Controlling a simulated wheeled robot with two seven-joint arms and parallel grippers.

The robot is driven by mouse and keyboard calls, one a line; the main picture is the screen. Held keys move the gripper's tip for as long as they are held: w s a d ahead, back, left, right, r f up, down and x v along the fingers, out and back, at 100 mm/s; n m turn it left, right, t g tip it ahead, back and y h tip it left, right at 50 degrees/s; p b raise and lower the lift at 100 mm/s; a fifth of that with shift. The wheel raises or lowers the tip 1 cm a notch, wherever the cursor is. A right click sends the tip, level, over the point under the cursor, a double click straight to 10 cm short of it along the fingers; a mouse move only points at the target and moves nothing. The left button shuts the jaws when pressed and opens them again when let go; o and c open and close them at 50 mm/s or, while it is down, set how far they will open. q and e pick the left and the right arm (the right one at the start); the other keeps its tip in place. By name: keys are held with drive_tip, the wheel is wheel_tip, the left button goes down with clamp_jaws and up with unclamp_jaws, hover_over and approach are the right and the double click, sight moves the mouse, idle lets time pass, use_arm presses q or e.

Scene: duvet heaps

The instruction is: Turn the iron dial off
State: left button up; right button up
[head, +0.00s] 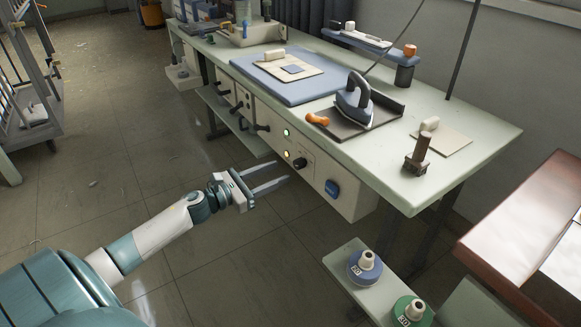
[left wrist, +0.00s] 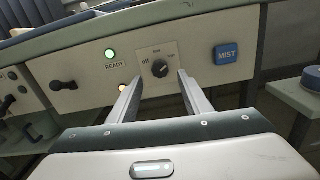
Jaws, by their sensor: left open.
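The iron dial (left wrist: 160,68) is a black knob on a light plate marked "off" at its left, on the front panel of the workbench. The iron (head: 354,103) stands on a dark rest on the bench top. My right gripper is not in view.
A blue MIST button (left wrist: 227,54) is right of the dial, and a lit green READY light (left wrist: 110,54) is left. Black handles (head: 262,128) stick out further left. Spools (head: 365,266) stand on a low shelf below. The floor (head: 130,160) left of the bench is mostly clear.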

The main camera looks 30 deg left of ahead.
sight(296, 165)
use_arm(q)
drive_tip(key=shift+x, duration=2.95)
drive_tip(key=shift+c, duration=0.4)
drive_tip(key=c, duration=1)
